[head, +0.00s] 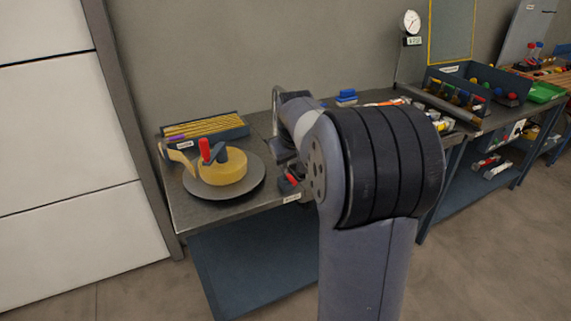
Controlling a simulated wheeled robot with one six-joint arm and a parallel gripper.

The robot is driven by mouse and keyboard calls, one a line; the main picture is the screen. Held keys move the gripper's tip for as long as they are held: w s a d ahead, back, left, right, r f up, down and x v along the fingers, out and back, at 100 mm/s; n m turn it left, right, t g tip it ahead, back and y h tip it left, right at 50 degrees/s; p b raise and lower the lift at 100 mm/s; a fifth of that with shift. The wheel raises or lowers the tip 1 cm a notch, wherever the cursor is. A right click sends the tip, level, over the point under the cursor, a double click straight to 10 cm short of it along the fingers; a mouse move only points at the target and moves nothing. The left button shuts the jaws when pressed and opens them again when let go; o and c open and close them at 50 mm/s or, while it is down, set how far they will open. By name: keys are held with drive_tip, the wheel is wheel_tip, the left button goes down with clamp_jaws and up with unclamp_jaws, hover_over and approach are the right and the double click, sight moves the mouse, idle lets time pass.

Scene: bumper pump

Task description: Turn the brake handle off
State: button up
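A grey round turntable (203,190) sits on the left part of the bench and bears a thick yellow roll (222,172). A blue-grey block with an upright red handle (204,148) stands on top of the roll; this looks like the brake handle. A strip of yellow tape (180,157) sticks out to the left of the roll. My gripper (284,152) is right of the turntable, apart from it, at the end of my arm. My arm partly hides it, and its fingers are not clear. Whether it holds anything cannot be seen.
A tray of long yellow sticks (206,127) lies behind the turntable. A small red part (292,178) is near the bench's front edge, close to my gripper. Blue blocks (346,96) are at the back. A dial gauge (411,22) and dark bins (485,84) stand further right.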

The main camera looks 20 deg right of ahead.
sight(291, 178)
drive_tip(key=x, duration=0.4)
drive_tip(key=w+x, duration=0.1)
drive_tip(key=x, duration=0.2)
drive_tip(key=d+x, duration=0.1)
drive_tip(key=x, duration=0.3)
drive_tip(key=shift+w+r, duration=0.15)
drive_tip(key=shift+w, duration=0.3)
drive_tip(key=shift+c, duration=0.6)
clamp_jaws()
